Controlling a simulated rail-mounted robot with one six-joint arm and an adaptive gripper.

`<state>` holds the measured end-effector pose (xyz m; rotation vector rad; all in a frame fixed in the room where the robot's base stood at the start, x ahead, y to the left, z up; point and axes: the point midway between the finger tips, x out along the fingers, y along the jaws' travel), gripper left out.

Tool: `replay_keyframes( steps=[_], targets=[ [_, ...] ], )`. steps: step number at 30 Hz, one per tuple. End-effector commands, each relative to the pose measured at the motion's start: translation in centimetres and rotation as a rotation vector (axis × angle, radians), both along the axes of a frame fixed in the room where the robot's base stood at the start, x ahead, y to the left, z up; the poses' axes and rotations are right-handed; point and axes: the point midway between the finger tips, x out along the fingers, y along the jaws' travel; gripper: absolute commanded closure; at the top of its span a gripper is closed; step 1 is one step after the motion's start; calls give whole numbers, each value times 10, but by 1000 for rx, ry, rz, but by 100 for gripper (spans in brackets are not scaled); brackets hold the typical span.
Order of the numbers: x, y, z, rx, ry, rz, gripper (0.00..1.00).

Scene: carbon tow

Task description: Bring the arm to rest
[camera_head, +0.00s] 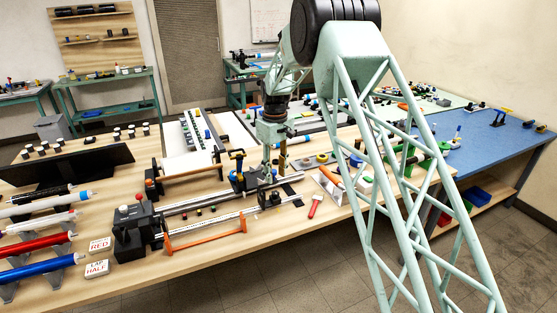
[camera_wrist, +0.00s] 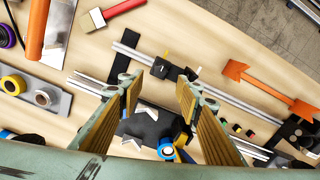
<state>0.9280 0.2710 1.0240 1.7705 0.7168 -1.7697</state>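My gripper (camera_head: 275,172) hangs from my pale green lattice arm over the middle of the wooden bench (camera_head: 110,287). In the wrist view my gripper (camera_wrist: 158,92) shows two ribbed tan fingers standing well apart, with nothing between the tips. A black fixture (camera_wrist: 150,125) with pale pointed pieces shows below and between the fingers. I cannot tell how high the fingertips are above the fixture.
A red-handled brush (camera_head: 315,206) lies to the right. Coloured tubes (camera_head: 36,245) rest on stands at the left. A blue-topped table (camera_head: 490,140) stands at the right. Some bench surface at the front is clear.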

Motion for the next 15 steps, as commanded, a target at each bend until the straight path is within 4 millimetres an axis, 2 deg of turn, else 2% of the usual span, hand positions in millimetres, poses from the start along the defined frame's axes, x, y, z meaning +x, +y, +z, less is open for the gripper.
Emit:
replay_keyframes(
  steps=[8,15],
  targets=[
    [-7,-9,20,3,-9,-18,68],
    [-24,-28,60,8,-26,-55,68]
  ],
)
